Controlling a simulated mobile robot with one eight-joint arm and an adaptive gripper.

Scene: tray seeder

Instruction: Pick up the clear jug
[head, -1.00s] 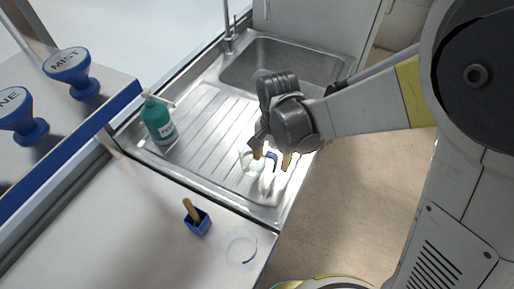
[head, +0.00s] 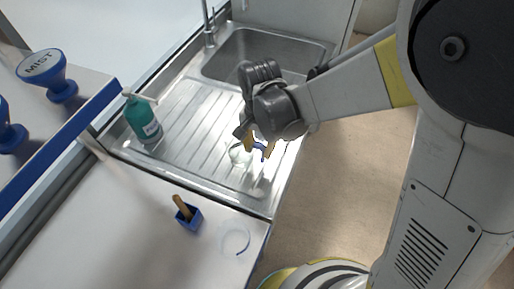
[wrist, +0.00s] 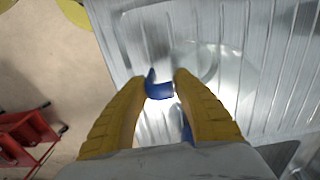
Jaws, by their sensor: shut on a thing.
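The clear jug (head: 238,155) stands on the ribbed steel drainboard in the head view. It is see-through and hard to outline, with a blue handle (head: 260,146). My gripper (head: 259,148) is shut on the handle from above, one yellow finger on each side. In the wrist view, the blue handle (wrist: 158,88) shows between the fingertips of my gripper (wrist: 160,85). The jug's faint round rim (wrist: 196,62) lies beyond them. I cannot see any gap beneath the jug.
A teal pump bottle (head: 142,118) stands at the drainboard's left. The sink basin (head: 262,52) and tap (head: 208,28) are behind. On the front counter are a blue holder (head: 189,218) with a brown-handled tool and a clear round item (head: 235,241). Blue stamps (head: 48,70) stand left.

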